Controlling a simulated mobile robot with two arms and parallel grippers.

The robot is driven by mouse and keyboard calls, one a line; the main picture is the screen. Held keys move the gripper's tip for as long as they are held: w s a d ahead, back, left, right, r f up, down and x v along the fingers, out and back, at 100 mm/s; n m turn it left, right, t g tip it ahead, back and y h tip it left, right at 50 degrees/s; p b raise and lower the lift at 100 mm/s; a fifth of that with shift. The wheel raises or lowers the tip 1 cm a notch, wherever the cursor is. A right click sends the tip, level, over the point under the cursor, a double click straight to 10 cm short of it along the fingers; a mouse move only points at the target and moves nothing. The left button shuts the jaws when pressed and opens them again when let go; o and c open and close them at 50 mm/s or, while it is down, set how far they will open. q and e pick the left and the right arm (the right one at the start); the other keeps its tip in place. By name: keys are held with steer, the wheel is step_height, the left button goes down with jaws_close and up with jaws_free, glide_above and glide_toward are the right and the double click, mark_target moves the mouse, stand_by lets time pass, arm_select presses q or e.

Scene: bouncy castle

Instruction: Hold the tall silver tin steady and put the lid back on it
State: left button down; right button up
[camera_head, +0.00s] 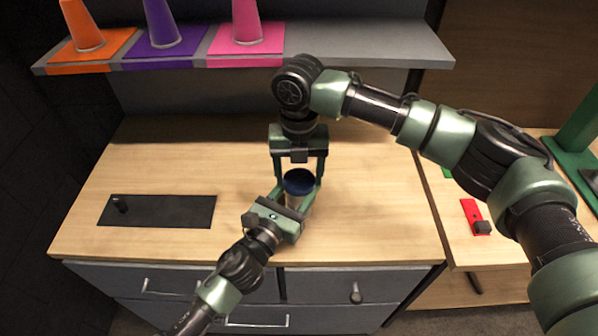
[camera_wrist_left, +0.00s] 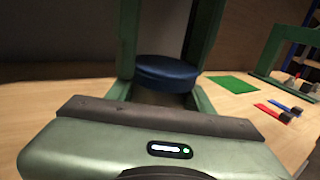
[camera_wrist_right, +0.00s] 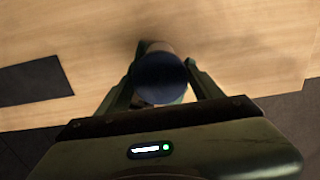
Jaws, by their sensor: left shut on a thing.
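The tall silver tin (camera_head: 293,202) stands upright on the wooden worktop, mostly hidden by my grippers. My left gripper (camera_head: 296,196) comes from the front left and is shut on its body. The dark blue round lid (camera_head: 299,182) lies level at the top of the tin; it also shows in the left wrist view (camera_wrist_left: 166,72) and the right wrist view (camera_wrist_right: 160,78). I cannot tell whether it is fully seated. My right gripper (camera_head: 299,178) points down from above, its fingers open on both sides of the lid with small gaps.
A dark mat (camera_head: 165,211) with a small black knob lies on the left of the worktop. A shelf (camera_head: 360,48) above holds orange, purple and pink cones. A lower side table on the right carries a red piece (camera_head: 470,212) and a green frame (camera_head: 575,150).

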steer(key=c, duration=0.9)
steer(key=m, duration=0.5)
steer(key=shift+a+m, duration=0.1)
steer(key=shift+m, duration=0.3)
steer(key=m, duration=0.4)
steer(key=o, duration=1.6)
steer(key=shift+c, duration=0.2)
steer(key=shift+r, duration=2.3)
